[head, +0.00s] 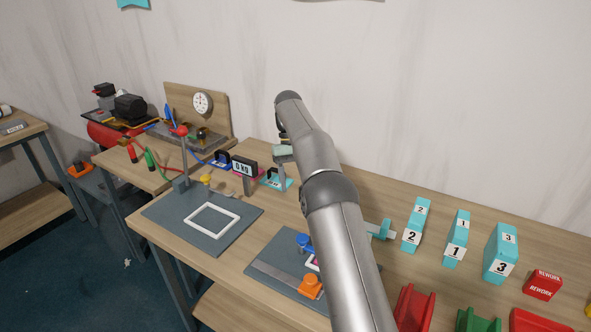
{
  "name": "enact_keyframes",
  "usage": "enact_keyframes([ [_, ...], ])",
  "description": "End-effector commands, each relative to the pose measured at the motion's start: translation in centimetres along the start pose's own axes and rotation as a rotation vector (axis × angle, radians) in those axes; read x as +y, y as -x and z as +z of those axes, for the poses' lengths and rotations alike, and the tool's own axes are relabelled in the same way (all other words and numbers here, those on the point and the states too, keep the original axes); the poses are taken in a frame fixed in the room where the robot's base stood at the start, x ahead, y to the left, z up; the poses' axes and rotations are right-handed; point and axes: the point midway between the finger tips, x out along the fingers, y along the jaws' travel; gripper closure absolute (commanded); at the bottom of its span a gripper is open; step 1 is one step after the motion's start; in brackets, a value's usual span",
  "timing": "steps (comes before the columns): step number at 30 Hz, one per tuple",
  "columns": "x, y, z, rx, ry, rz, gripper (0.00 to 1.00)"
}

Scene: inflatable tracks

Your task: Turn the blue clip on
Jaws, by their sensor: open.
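A blue clip-like piece (303,241) stands on the dark plate at the table's front middle, beside a pink and white part that my arm partly covers. An orange piece (311,287) stands on the same plate, nearer the front. Another small blue upright part (168,113) is by the gauge board at the back left; I cannot tell its shape. My gripper (282,182) points down near the back of the table, beyond and left of the blue piece and apart from it. It is open, small in view and partly hidden by my arm.
A scale reading 0 kg (244,167) and a cyan-based item (276,179) are close to my gripper. A dark mat with a white frame (212,222) lies left. Numbered cyan blocks (457,240), a red REWORK box (543,284) and coloured trays (415,306) are right.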

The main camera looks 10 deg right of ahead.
Motion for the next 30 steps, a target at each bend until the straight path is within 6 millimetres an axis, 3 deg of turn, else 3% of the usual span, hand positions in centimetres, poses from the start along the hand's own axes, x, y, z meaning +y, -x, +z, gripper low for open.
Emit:
enact_keyframes([
  [1,0.0,1.3,0.2,0.000,0.000,0.000,0.43],
  [4,0.0,2.0,0.2,0.000,0.001,0.000,0.43],
  [20,-0.1,2.6,0.4,0.008,0.001,0.001,0.43],
  [25,-0.4,4.8,3.3,0.059,0.000,0.007,0.43],
  [30,-0.9,6.2,9.2,0.146,-0.006,0.013,0.43],
])
